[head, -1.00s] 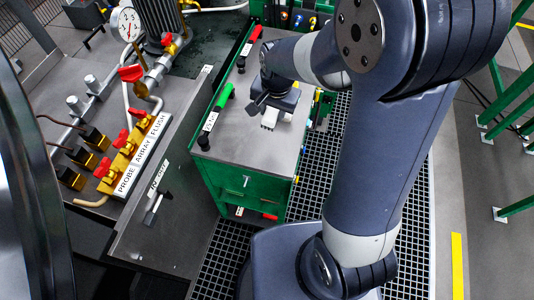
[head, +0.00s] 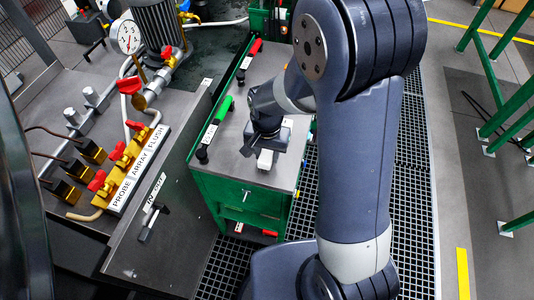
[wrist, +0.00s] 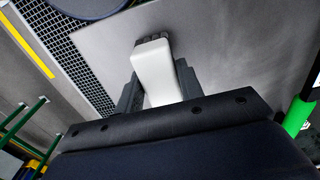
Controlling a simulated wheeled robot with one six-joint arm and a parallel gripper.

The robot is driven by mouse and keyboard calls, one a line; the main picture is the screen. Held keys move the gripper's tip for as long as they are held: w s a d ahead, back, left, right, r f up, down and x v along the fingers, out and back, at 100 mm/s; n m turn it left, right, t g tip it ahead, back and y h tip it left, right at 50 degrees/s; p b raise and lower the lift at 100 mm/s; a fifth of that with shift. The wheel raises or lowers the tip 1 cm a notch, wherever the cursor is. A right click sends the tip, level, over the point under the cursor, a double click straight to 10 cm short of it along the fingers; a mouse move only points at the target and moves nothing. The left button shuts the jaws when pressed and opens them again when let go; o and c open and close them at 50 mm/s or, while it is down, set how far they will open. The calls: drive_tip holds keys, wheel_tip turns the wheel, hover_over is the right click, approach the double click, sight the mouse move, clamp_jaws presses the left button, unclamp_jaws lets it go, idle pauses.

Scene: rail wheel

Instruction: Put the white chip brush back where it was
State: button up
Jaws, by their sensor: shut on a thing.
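The white chip brush (wrist: 156,72) is between the two jaws of my gripper (wrist: 158,88) in the wrist view, with a dark end pointing away from the jaws. My gripper is shut on it. In the head view the white brush (head: 265,159) shows just below my gripper (head: 266,150), over the front part of the green cart's grey top (head: 225,165). I cannot tell whether the brush touches the cart top. The arm hides part of the cart's right side.
On the cart's left side lie a green-handled tool (head: 222,108) and a red-handled tool (head: 255,48). The bench at left carries yellow valves (head: 125,155), a gauge (head: 129,37) and a black-handled tool (head: 150,222). The cart top between the green tool and my gripper is clear.

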sight(267, 153)
drive_tip(key=shift+f, duration=0.3)
drive_tip(key=o, duration=0.9)
wheel_tip(267, 153, up, 12)
drive_tip(key=shift+r, duration=0.1)
